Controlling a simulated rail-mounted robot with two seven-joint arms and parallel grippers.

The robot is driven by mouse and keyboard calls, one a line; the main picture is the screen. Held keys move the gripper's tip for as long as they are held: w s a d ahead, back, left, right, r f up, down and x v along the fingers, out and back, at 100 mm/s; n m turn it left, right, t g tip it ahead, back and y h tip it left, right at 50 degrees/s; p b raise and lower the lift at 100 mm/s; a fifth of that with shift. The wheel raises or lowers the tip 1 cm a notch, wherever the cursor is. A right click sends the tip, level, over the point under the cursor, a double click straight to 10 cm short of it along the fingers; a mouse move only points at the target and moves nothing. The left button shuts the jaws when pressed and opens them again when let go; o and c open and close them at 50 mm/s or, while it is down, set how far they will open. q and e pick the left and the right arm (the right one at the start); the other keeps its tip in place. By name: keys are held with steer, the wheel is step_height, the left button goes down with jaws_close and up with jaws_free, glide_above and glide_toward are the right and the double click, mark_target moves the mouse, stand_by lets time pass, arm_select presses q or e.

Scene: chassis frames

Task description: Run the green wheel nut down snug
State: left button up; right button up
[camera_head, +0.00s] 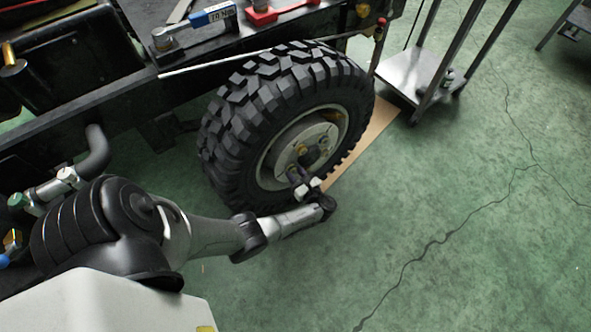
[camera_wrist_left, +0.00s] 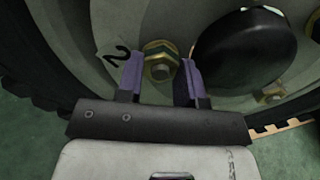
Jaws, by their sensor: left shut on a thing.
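The large black tire (camera_head: 235,125) stands upright beside the dark chassis frame, its pale wheel disc (camera_head: 318,130) facing right. In the left wrist view, a brass-coloured wheel nut with a green band (camera_wrist_left: 160,47) sits on a stud on the wheel face, next to a tag marked "2" (camera_wrist_left: 115,54). My left gripper (camera_wrist_left: 161,66) has its two purple-lined fingers on either side of this nut, shut on it. In the head view my left gripper (camera_head: 304,182) is at the lower part of the wheel disc, where the nut is hard to make out. My right gripper is not in view.
A round black hub cap (camera_wrist_left: 245,48) is close to the right finger, with another brass nut (camera_wrist_left: 273,92) beyond it. A blue torque tool (camera_head: 208,16) and a red tool (camera_head: 270,12) lie on the chassis. A metal trolley (camera_head: 408,75) stands behind. The cracked green floor at right is clear.

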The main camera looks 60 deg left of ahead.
arm_select(q)
steer(key=shift+r+m+p, duration=0.2)
steer(key=shift+m+p, duration=0.3)
steer(key=shift+m, duration=0.5)
steer(key=shift+f+m, duration=0.15)
steer(key=shift+m, duration=0.35)
arm_select(e)
step_height(320, 180, up, 2)
steer(key=shift+r, duration=0.1)
arm_select(q)
steer(key=o, duration=0.7)
steer(key=shift+c, duration=0.2)
arm_select(e)
steer(key=shift+a, duration=0.1)
arm_select(q)
steer(key=shift+d, duration=0.55)
steer(key=w+d, duration=0.1)
steer(key=d, duration=1.1)
steer(key=shift+w+d+p, duration=0.25)
steer(key=shift+d+p, duration=0.1)
arm_select(e)
steer(key=shift+r, duration=0.15)
